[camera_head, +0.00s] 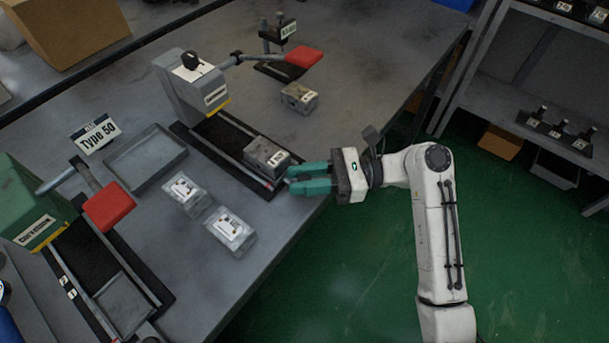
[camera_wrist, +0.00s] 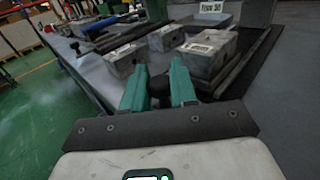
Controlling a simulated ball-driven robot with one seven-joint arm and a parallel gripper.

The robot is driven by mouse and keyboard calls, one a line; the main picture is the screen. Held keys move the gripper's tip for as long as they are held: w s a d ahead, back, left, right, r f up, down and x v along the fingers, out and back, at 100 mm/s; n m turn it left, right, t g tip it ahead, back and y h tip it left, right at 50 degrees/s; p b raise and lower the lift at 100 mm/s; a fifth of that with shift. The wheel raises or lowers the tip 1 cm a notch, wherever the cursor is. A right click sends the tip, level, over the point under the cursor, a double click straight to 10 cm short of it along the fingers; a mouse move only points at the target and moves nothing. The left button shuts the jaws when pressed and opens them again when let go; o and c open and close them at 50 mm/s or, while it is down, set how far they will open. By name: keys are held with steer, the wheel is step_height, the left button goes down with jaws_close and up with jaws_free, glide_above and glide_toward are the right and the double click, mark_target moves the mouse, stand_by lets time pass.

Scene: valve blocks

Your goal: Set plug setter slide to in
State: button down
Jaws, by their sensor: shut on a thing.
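The grey machine (camera_head: 190,85) with a red-handled lever (camera_head: 303,57) seems to be the plug setter; its label is too small to read surely. Its black slide track (camera_head: 228,147) runs toward the table's front edge. A grey metal block (camera_head: 266,158) sits at the track's front end, away from the machine head; it also shows in the wrist view (camera_wrist: 205,62). My gripper (camera_head: 290,180) is at this front end, with green fingers around a dark knob (camera_wrist: 158,87). The knob is mostly hidden by the fingers in the head view.
Two labelled blocks (camera_head: 187,192) (camera_head: 230,231) and a grey tray (camera_head: 145,158) lie left of the track. Another block (camera_head: 299,97) lies behind it. A green machine (camera_head: 35,205) stands at left. Green floor is open before the table.

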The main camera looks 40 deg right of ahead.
mark_target(280, 166)
steer(key=w, duration=0.1)
steer(key=w+p, duration=0.1)
steer(key=w+a+r+p, duration=0.1)
steer(key=shift+w, duration=0.4)
steer(key=shift+w+a+f, duration=0.15)
steer(key=shift+w+f, duration=0.05)
steer(key=shift+w, duration=0.3)
steer(key=c, duration=1)
jaws_free()
steer(key=shift+f, duration=0.1)
steer(key=shift+s, duration=0.1)
steer(key=v, duration=1)
steer(key=shift+s+d+p, duration=0.2)
steer(key=shift+d+p, duration=0.1)
steer(key=shift+d, duration=0.05)
